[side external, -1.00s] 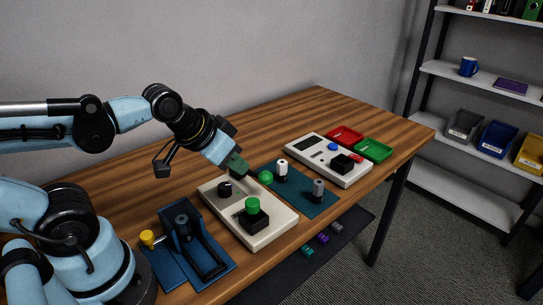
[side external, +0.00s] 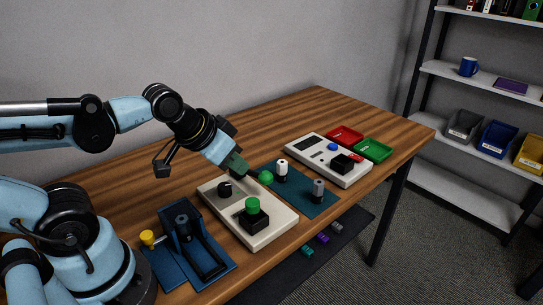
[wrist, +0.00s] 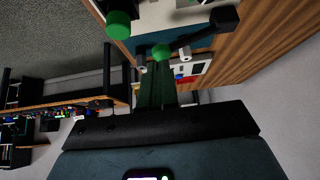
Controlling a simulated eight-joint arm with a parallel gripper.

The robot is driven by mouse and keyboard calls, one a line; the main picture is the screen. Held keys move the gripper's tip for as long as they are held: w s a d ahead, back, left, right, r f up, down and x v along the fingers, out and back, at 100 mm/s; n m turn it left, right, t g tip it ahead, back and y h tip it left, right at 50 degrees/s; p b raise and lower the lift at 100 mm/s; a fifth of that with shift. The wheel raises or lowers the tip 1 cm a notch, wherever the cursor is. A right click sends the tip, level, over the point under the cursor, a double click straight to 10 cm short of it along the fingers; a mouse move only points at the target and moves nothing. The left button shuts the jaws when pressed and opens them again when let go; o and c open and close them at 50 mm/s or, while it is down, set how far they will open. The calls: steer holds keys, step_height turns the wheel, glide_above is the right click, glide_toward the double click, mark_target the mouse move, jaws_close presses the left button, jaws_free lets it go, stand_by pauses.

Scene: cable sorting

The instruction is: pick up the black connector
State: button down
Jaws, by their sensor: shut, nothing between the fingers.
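A small black upright piece (side external: 224,188), probably the black connector, stands on the white board (side external: 275,232). A dark piece (wrist: 222,20) at the top right of the wrist view may be the same one. My gripper (side external: 240,168) is shut and empty, its green fingers just above the far edge of the board, to the right of the black piece and apart from it. The closed fingers also show in the wrist view (wrist: 157,82). A black block with a green round top (side external: 254,213) stands on the same board, nearer the front.
A blue fixture (side external: 190,245) stands left; a white device (side external: 313,167), red tray (side external: 345,133) and green tray (side external: 373,148) lie right. The table's back is clear.

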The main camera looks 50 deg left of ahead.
mark_target(252, 202)
steer(key=c, duration=0.8)
jaws_free()
steer(key=shift+o, duration=0.2)
steer(key=shift+s+d+f+m+g+h, duration=0.1)
steer(key=shift+d+f+m+g+h, duration=0.55)
steer(key=shift+m, duration=1.75)
steer(key=shift+s+d+f+m+g+h, duration=0.2)
steer(key=shift+m+g+h, duration=0.85)
steer(key=shift+m, duration=1.35)
steer(key=shift+s+d+f+m+g+h, duration=0.1)
steer(key=shift+d+f+m+g+h, duration=0.35)
steer(key=shift+m+g, duration=1.35)
steer(key=shift+m+t, duration=0.6)
steer(key=shift+x, duration=2.65)
